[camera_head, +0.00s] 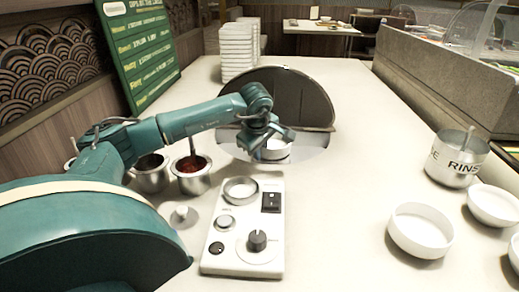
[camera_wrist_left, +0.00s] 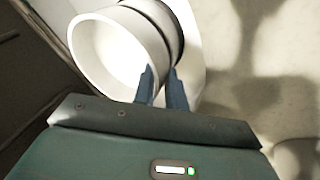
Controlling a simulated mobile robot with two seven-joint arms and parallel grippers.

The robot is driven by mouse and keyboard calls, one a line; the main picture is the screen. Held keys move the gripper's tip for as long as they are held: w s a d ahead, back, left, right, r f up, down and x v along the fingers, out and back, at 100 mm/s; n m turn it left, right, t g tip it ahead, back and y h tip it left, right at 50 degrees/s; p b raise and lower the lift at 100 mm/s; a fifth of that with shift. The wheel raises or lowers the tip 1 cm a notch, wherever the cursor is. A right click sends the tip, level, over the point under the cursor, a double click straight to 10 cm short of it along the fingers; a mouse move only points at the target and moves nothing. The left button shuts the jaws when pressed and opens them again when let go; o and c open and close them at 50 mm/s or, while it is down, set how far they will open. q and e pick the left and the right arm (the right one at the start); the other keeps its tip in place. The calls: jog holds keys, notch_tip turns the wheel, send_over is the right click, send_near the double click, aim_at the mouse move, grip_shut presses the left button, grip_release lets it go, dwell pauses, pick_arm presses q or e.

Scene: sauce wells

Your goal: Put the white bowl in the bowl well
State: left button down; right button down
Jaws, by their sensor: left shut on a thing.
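My left gripper (camera_head: 270,138) reaches in from the left and is shut on the wall of a white bowl (camera_head: 275,151). In the left wrist view the two fingers (camera_wrist_left: 162,90) pinch the rim of the white bowl (camera_wrist_left: 112,52), whose pale inside faces the camera. The bowl is at the front of a round unit with a dark raised back (camera_head: 302,98) and a pale base (camera_head: 310,158). The gripper partly covers the bowl, and I cannot tell whether the bowl rests in a well or is held above it. The right gripper is not in view.
A white control panel (camera_head: 228,258) with knobs and a ring stands in front. Metal pots of dark sauce (camera_head: 150,180) and red sauce (camera_head: 193,184) stand left. A rinse pot (camera_head: 452,172) and white bowls (camera_head: 420,242) are at right. The table between is clear.

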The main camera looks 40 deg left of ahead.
pick_arm(q)
jog(key=shift+f, duration=0.3)
